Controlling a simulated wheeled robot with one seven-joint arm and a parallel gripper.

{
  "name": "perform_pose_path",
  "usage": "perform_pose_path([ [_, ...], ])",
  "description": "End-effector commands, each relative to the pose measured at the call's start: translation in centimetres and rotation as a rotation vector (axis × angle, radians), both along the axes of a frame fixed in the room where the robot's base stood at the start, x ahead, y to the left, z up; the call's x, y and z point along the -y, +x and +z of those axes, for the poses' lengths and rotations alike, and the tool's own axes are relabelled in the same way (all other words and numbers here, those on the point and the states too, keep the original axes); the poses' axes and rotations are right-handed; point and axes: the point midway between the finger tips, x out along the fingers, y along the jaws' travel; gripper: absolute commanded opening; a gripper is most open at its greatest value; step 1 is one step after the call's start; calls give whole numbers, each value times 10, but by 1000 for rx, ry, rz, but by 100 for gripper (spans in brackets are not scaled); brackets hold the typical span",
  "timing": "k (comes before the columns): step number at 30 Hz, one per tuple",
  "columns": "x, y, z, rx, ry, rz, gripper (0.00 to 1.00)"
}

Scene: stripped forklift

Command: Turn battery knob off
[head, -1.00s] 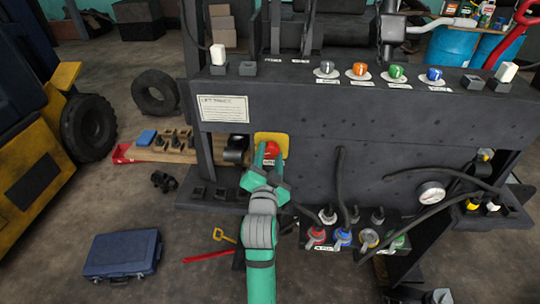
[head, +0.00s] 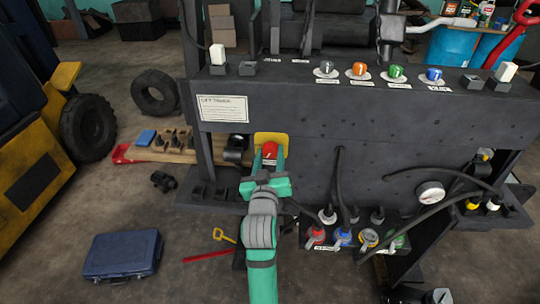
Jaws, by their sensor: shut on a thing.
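The red battery knob (head: 270,150) sits on a yellow plate (head: 272,138) on the front of the dark forklift panel, left of centre in the head view. My green gripper (head: 268,163) reaches up to the knob from below, with one finger on each side of it. The jaws are shut on the red knob. The fingers hide the knob's lower part and most of its label. The exact angle of the knob is hard to read.
Grey, orange, green and blue knobs (head: 359,70) line the panel's top. Coloured connectors (head: 342,236) and black hoses (head: 412,218) are at lower right, beside a gauge (head: 430,194). A blue case (head: 122,254) lies on the floor at left.

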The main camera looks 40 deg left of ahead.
Motion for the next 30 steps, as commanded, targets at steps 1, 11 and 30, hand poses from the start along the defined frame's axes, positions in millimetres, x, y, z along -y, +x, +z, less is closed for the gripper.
perform_pose_path([
  [1, 0, 0, 0, 21, -36, 0, 18],
  [11, 0, 0, 0, 163, -268, 1, 18],
  [30, 0, 0, 0, 267, -439, 2, 18],
])
